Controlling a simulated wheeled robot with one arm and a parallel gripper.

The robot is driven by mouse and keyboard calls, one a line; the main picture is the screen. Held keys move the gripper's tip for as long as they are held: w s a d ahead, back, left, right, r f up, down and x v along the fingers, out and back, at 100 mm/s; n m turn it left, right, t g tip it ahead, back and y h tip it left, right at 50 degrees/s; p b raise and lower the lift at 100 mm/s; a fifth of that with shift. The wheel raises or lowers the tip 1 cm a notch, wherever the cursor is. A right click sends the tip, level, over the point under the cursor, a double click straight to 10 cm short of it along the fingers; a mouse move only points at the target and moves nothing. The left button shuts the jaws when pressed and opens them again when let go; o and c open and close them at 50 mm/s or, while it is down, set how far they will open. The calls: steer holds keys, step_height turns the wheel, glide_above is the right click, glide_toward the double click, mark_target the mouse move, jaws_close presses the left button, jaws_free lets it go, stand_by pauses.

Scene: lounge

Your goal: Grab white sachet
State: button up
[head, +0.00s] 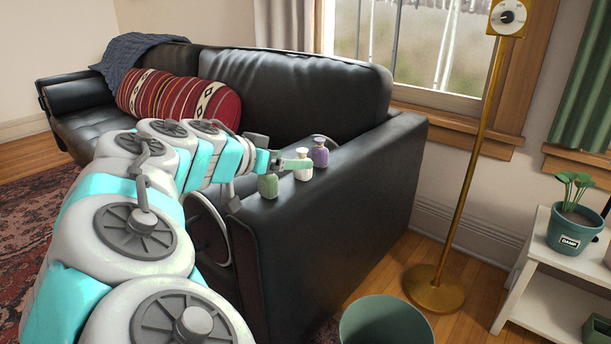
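A small white sachet (303,171) with a tan top stands on the black leather sofa's near armrest (350,180). A purple sachet (320,154) stands just behind it to the right. A green sachet (268,186) stands to its left, nearer to me.
The sofa carries a striped red cushion (180,98) and a blue-grey knitted throw (130,55). A green bin (386,322) is in front. A white shelf (553,285) with a potted plant (574,230) is at right.

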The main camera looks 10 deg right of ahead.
mark_target(302, 156)
steer(key=shift+w+a+f, duration=0.1)
steer(key=shift+w+a, duration=0.2)
steer(key=shift+w+d+f, duration=0.1)
steer(key=shift+w+d, duration=0.1)
steer(key=shift+w, duration=0.05)
steer(key=x, duration=0.7)
steer(key=shift+w+a, duration=0.1)
jaws_close()
stand_by(0.3)
